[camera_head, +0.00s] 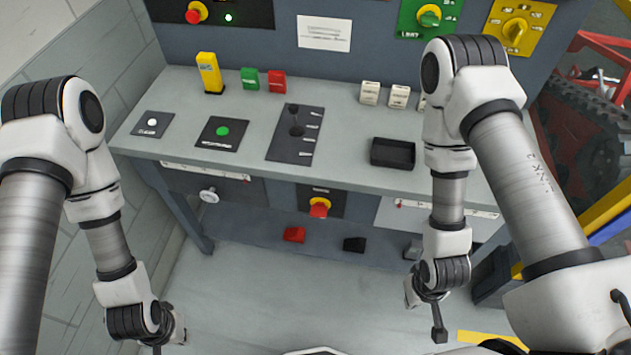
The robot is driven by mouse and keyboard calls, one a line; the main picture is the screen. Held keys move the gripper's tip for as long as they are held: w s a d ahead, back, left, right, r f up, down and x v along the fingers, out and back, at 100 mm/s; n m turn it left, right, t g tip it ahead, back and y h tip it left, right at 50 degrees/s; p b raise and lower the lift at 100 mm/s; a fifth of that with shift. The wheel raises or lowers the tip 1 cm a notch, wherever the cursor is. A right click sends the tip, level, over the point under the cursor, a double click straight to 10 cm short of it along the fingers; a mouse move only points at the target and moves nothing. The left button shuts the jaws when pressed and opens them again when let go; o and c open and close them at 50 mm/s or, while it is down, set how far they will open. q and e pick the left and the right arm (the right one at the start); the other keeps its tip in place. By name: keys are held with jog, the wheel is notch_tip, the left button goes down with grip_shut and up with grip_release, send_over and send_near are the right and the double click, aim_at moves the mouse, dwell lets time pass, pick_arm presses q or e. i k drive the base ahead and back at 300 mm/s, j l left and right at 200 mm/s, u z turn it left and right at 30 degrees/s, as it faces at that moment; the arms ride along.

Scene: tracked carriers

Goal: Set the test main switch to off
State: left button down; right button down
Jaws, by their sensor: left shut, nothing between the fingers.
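A red rotary knob on a yellow plate (319,207) sits on a dark panel on the front of the grey bench. A similar red and yellow knob (196,12) is on the back panel at the top left, beside a lit green lamp. The labels are too small to read, so I cannot tell which one is the test main switch. My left gripper (158,348) is shut and empty at the bottom edge, partly cut off, apart from the bench. My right gripper (438,334) hangs low in front of the bench, touching no switch; its jaws are unclear.
The grey bench top (235,92) carries a lever plate (296,133), a green button plate (221,131), a black tray (393,153) and small coloured blocks. A green knob (429,16) and a yellow knob (515,30) are on the back panel. Floor before the bench is clear.

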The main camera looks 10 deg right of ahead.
aim_at(318, 210)
jog(key=k+l+z, duration=0.1)
jog(key=z, duration=0.25)
jog(key=k+l+z, duration=0.25)
jog(key=z, duration=0.15)
jog(key=k+l+z, duration=0.35)
jog(key=i+j, duration=0.1)
